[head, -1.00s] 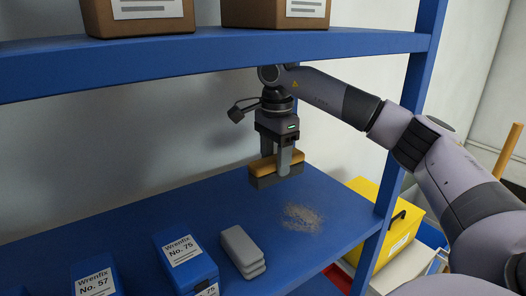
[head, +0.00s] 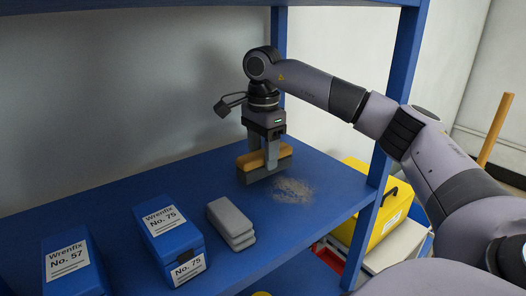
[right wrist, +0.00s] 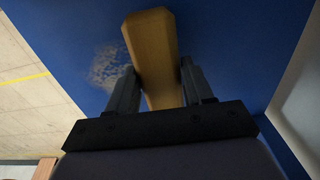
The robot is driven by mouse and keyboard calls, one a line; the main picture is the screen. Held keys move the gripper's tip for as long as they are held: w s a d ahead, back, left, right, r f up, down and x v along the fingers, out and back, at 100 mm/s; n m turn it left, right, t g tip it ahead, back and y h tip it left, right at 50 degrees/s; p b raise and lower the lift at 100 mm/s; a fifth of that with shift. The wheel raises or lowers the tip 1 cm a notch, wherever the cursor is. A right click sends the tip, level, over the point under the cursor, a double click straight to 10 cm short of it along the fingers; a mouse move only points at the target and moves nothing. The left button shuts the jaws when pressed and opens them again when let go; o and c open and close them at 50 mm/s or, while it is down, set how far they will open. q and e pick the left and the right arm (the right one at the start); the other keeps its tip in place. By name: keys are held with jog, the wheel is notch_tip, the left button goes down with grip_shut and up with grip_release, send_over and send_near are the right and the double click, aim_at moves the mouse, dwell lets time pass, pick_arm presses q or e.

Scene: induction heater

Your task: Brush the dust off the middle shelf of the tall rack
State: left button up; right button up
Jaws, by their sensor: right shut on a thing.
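My right gripper (head: 265,158) is shut on a brush (head: 246,161) with a tan wooden back and a dark grey lower part. In the right wrist view, the brush's wooden back (right wrist: 152,50) lies between the two fingers (right wrist: 160,85). The brush is low over the blue middle shelf (head: 318,232); I cannot tell whether its underside touches. A patch of pale dust (head: 292,190) lies on the shelf just right of the brush. The dust also shows left of the brush in the right wrist view (right wrist: 106,68). My left gripper is not in view.
Blue boxes labelled Wrenfix No. 75 (head: 168,243) and No. 57 (head: 68,264) stand at the shelf's front left.

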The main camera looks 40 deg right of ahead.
jog(key=shift+f+b, duration=0.45)
jog(key=shift+f, duration=0.55)
dwell(0.5)
